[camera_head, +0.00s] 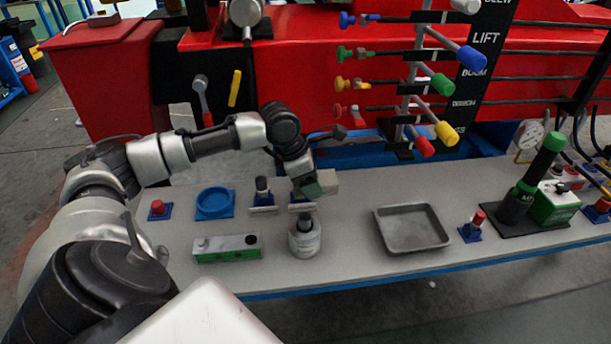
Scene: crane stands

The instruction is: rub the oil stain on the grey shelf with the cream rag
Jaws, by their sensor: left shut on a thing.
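The grey shelf (350,215) runs across the view in front of the red machine. I cannot make out the oil stain; the gripper and bottle hide part of the shelf. My right gripper is not in view.
A blue round dish (214,202), a green-and-grey level (228,247) and a metal tray (411,227) are on the shelf. A green-handled tool (533,180) stands at the right. Coloured levers (436,85) overhang the back. Bare shelf shows between bottle and tray.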

